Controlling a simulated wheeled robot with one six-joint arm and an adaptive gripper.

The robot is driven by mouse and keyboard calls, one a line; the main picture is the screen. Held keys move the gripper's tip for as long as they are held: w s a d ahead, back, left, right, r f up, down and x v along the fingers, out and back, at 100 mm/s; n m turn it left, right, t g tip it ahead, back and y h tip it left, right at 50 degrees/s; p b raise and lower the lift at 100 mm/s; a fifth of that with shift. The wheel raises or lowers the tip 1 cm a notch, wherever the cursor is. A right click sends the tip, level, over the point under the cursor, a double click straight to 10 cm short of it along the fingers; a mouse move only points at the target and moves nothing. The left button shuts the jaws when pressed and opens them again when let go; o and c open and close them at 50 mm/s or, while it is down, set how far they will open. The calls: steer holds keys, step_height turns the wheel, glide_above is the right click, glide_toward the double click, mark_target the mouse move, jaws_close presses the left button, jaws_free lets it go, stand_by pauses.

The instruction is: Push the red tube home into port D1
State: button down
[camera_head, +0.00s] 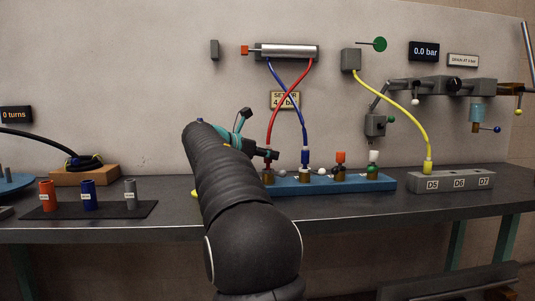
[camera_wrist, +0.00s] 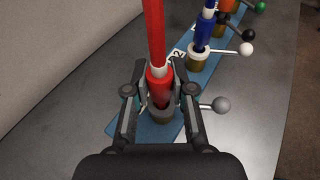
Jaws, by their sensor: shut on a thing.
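The red tube (camera_head: 291,97) runs from the silver cylinder down to the blue manifold. In the wrist view the tube (camera_wrist: 154,30) ends in a white collar and a red plug (camera_wrist: 159,88). My gripper (camera_wrist: 160,100) is shut on this plug, one finger on each side. The plug stands roughly upright at the mouth of a round port (camera_wrist: 160,115) with a grey rim, taken as D1, at the left end of the manifold. Its lower end looks to be at or inside the rim; I cannot tell how deep. The head view also shows my gripper (camera_head: 266,155) there.
The blue manifold (camera_head: 340,186) also carries a blue tube (camera_head: 303,125) in the neighbouring port and capped ports further right. A grey-knobbed lever (camera_wrist: 220,105) sticks out beside the gripped port. A grey block (camera_head: 480,182) with a yellow tube stands at right.

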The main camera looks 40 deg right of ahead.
steer(key=shift+f, duration=0.25)
steer(key=c, duration=0.9)
jaws_free()
steer(key=v, duration=1.2)
steer(key=s+a+f+m+y, duration=0.1)
steer(key=s+f, duration=0.1)
steer(key=s+a+f+m+t+y, duration=0.1)
steer(key=s+a, duration=0.1)
steer(key=s+a+f+t+y, duration=0.1)
steer(key=f, duration=0.1)
steer(key=shift+s+a+f+m+y, duration=0.25)
steer(key=shift+s+f+m+y, duration=0.05)
steer(key=shift+s+f+m, duration=0.1)
steer(key=s+a+f+m+t+y, duration=0.1)
steer(key=s+a+f+m+y, duration=0.4)
steer(key=s+a+f, duration=0.5)
steer(key=s+a+f+m+t+y, duration=0.2)
steer(key=s+a+f+m+y, duration=0.4)
steer(key=s+a+f+m, duration=0.4)
steer(key=s+f, duration=0.3)
steer(key=f, duration=0.2)
steer(key=shift+s+a+f+m, duration=0.15)
steer(key=shift+s+f+m, duration=0.15)
steer(key=shift+s, duration=0.05)
